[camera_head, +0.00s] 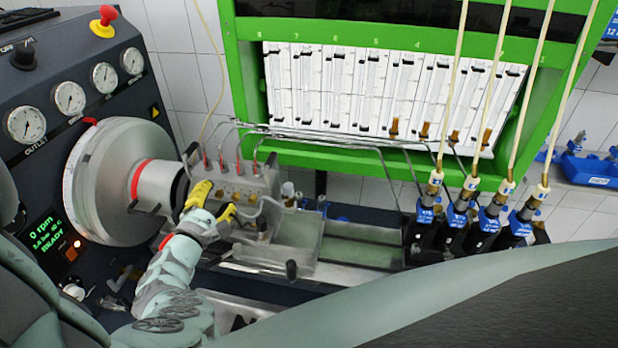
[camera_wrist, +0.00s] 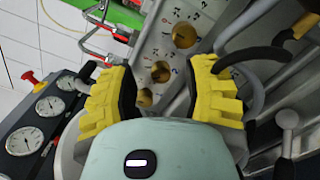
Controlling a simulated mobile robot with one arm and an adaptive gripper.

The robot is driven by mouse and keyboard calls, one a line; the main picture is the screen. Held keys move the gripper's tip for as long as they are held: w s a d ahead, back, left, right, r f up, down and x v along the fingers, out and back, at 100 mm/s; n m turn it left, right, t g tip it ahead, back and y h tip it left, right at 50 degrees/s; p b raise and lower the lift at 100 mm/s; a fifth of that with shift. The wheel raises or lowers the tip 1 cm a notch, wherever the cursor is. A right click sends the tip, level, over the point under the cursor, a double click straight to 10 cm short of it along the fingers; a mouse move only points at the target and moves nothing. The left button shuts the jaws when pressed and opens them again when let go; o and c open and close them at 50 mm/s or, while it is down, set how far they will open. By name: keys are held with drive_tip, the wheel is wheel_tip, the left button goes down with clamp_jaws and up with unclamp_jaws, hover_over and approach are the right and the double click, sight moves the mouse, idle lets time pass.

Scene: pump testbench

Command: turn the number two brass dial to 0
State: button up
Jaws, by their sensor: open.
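In the wrist view, a pale metal block face (camera_wrist: 205,18) carries brass dials with small printed numerals around them. One brass dial (camera_wrist: 184,35) is at the upper end, another brass dial (camera_wrist: 161,71) lies between my fingers, and a third brass dial (camera_wrist: 145,97) is below it. I cannot tell which is number two, nor read a setting. My gripper (camera_wrist: 163,80) is open with yellow fingers, one on each side of the middle dials, and holds nothing. In the head view, my gripper (camera_head: 212,201) is in front of the metal block (camera_head: 255,187), covering part of it.
Red-tipped fittings (camera_head: 207,163) and bent tubes rise behind the block. A dark handle (camera_wrist: 250,58) and a grey hose are close to my right finger. Blue-collared hoses (camera_head: 487,218) stand on the right.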

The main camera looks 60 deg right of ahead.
drive_tip(key=shift+w+d, duration=0.15)
drive_tip(key=shift+d, duration=0.3)
drive_tip(key=shift+o, duration=0.4)
clamp_jaws()
